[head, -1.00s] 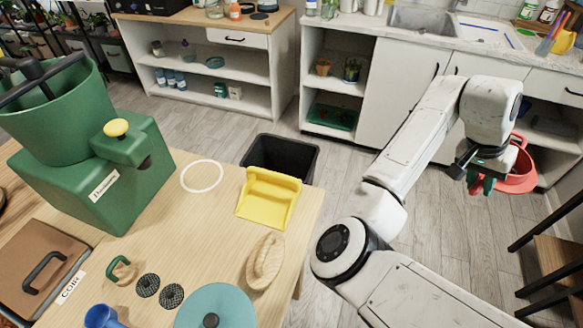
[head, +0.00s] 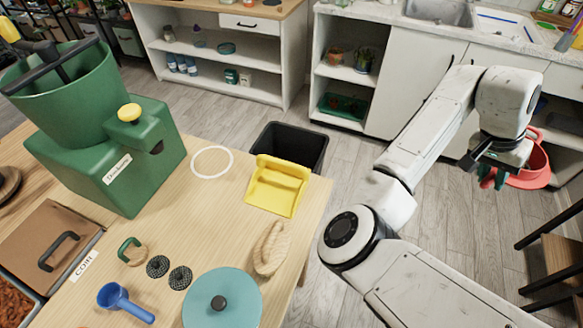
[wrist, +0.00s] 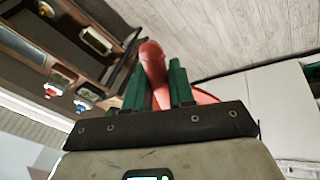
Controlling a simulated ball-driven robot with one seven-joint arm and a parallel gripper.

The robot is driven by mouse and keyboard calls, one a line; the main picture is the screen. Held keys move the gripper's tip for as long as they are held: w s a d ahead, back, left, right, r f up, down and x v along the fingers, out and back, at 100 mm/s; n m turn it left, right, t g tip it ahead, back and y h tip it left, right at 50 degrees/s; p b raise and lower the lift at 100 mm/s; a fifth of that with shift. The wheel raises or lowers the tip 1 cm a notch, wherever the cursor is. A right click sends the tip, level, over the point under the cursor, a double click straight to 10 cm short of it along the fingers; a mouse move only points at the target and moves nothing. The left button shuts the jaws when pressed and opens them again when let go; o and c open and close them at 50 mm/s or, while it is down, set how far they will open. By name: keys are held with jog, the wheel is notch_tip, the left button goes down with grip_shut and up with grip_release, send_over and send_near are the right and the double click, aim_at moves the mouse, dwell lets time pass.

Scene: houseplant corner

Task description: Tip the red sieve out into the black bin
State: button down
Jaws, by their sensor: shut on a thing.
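The red sieve (head: 531,168) is at the right of the head view, held out over the floor. My gripper (head: 492,177) is shut on its handle, with the green fingers on either side. In the wrist view the red handle (wrist: 153,62) stands between the fingers of my gripper (wrist: 157,82), and part of the sieve's red rim shows behind the right finger. The black bin (head: 291,143) stands on the floor beyond the table's far edge, well to the left of the sieve. Its front is partly hidden by a yellow dustpan.
The yellow dustpan (head: 277,184) lies at the table corner by the bin. A green machine (head: 110,150), a teal lid (head: 222,307) and a blue scoop (head: 122,300) are on the table. White cabinets (head: 420,85) line the back. Dark stool legs (head: 550,240) stand at right.

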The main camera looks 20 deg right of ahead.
jog(key=shift+r+p, duration=3.6)
jog(key=shift+r, duration=0.7)
jog(key=shift+f, duration=0.1)
